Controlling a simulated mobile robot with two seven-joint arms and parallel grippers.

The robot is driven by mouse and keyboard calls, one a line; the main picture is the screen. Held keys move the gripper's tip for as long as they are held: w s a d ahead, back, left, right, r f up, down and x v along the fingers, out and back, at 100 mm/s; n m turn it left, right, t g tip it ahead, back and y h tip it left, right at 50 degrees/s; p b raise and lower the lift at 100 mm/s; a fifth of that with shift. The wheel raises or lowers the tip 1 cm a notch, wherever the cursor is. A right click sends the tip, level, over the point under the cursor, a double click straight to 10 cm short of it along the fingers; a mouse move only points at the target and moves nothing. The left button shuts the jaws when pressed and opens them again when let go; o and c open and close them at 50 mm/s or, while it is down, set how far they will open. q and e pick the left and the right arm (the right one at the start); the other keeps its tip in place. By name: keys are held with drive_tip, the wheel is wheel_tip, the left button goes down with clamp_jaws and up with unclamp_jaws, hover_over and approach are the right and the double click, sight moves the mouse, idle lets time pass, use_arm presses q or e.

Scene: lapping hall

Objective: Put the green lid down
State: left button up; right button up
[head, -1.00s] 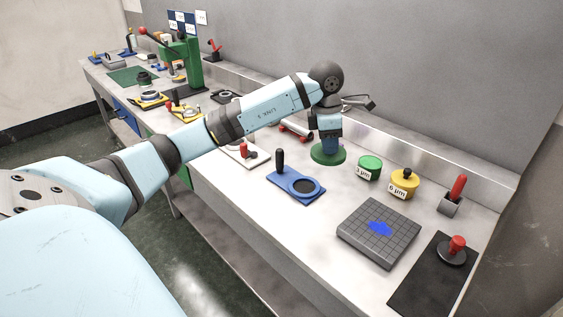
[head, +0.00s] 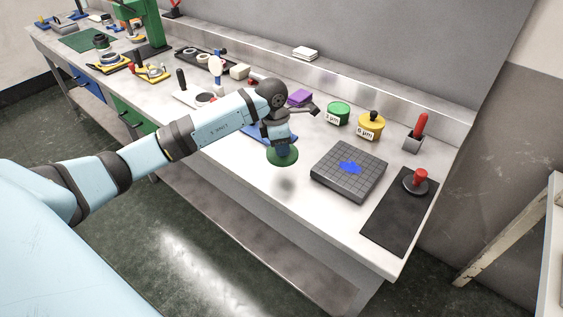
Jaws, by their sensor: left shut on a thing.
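My left gripper (head: 284,147) points down over the bench and is shut on the green lid (head: 284,158), a dark green round disc. The gripper hides the middle of the lid. A soft shadow shows on the bench below the lid, so the lid hangs above the surface, apart from it. A green jar (head: 338,115) labelled 3 µm stands to the right of and behind the lid. My right gripper is not in view.
The grey gridded plate (head: 345,178) with a blue patch lies right of the lid. A blue plate (head: 262,135) is partly hidden behind my arm. The bench's front strip is clear.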

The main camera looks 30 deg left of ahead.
use_arm(q)
wheel_tip(320, 180, down, 6)
drive_tip(key=shift+f, duration=0.3)
drive_tip(key=shift+f, duration=0.2)
drive_tip(key=o, duration=0.9)
drive_tip(key=shift+r, duration=0.1)
